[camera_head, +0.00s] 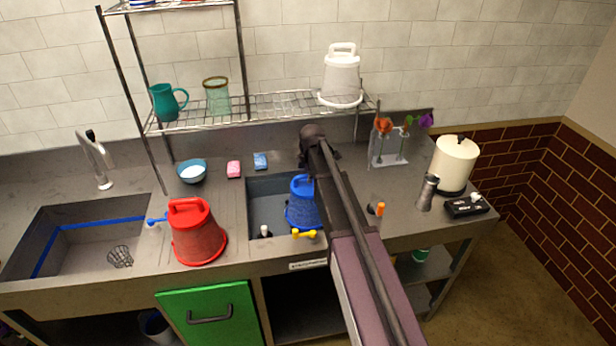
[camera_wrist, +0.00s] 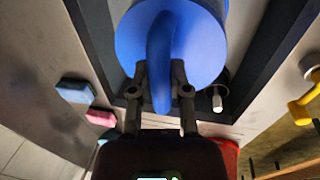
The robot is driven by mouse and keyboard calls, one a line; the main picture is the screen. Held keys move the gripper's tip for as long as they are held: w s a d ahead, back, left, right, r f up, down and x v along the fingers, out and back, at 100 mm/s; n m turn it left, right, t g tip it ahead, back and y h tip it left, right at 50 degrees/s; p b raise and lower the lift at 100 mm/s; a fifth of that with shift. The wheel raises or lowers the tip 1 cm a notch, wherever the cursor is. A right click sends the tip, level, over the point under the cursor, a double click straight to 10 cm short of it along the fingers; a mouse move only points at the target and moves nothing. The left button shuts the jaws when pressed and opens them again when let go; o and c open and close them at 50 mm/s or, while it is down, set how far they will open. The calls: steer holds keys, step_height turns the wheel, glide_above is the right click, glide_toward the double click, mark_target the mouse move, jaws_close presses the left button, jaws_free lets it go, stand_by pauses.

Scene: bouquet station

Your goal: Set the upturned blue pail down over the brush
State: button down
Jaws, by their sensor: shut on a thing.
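The blue pail (camera_head: 303,213) is upturned, its handle on top, over the grey basin (camera_head: 262,195) in the counter. In the wrist view its blue base (camera_wrist: 205,45) fills the top middle. My gripper (camera_wrist: 161,100) is shut on the pail's handle (camera_wrist: 160,60); in the head view my arm hides the fingers and the pail's right part. A small dark thing with a white tip (camera_head: 265,231), possibly the brush, stands at the basin's front left, beside the pail. It also shows in the wrist view (camera_wrist: 217,100). I cannot tell whether the pail's rim touches the basin floor.
A red pail (camera_head: 197,235) stands upturned left of the basin. A yellow-handled thing (camera_head: 303,234) lies at the front edge. Pink (camera_head: 234,169) and blue (camera_head: 260,161) sponges lie behind. A steel shaker (camera_head: 427,193) and white canister (camera_head: 454,165) stand right.

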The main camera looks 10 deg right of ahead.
steer(key=shift+f, duration=0.15)
steer(key=c, duration=0.5)
jaws_free()
stand_by(0.6)
